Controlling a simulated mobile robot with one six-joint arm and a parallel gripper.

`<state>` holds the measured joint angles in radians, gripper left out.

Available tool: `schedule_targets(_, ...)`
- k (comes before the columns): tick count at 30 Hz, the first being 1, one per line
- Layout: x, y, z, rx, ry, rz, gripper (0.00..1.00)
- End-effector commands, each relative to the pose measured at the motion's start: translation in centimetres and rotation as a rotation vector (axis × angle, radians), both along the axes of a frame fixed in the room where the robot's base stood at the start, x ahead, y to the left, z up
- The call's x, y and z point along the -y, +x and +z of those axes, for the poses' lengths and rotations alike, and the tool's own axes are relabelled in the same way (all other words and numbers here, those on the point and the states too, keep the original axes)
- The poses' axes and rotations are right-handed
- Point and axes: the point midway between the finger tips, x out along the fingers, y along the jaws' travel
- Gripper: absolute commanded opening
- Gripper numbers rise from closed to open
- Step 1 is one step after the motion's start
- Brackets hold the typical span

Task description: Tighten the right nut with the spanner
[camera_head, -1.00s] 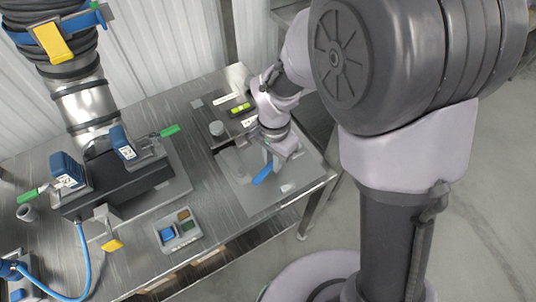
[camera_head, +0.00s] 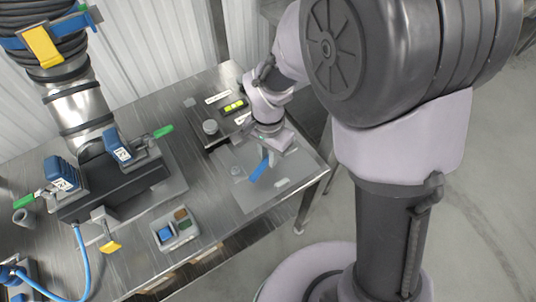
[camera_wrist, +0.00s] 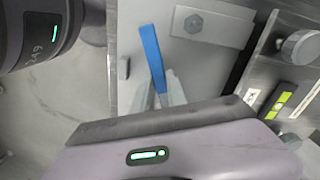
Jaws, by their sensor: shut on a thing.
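The blue-handled spanner (camera_wrist: 151,52) is in my gripper (camera_wrist: 160,98), whose fingers are shut on it at the lower end of the handle. In the head view the blue handle (camera_head: 259,169) sticks out down and left from under my gripper (camera_head: 270,150), low over the grey plate. The spanner's jaw end is hidden behind my gripper. One hex nut (camera_wrist: 194,22) shows uncovered on a raised strip of the plate, apart from the handle. No second nut shows, and I cannot tell whether the spanner sits around one.
The grey plate (camera_head: 240,188) lies near the table's right edge. Behind it are a cylindrical knob (camera_head: 210,128) and a yellow-green level (camera_head: 234,105). A tray of coloured pieces (camera_head: 183,239) and a dark clamp fixture (camera_head: 115,185) stand to the left.

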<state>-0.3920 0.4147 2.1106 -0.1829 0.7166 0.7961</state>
Motion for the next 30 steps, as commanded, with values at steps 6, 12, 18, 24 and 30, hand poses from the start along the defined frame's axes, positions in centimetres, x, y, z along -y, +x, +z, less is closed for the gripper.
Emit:
schedule_targets(6,0.0,0.0,0.5,0.000,0.000,0.000,0.00)
schedule_targets(12,0.0,0.0,1.0,0.000,0.000,0.000,0.00)
schedule_targets(18,0.0,0.0,1.1,0.000,0.000,0.000,0.00)
schedule_targets(24,0.0,0.0,1.2,0.000,0.000,0.000,0.00)
schedule_targets(30,0.0,0.0,2.4,0.000,0.000,0.000,0.00)
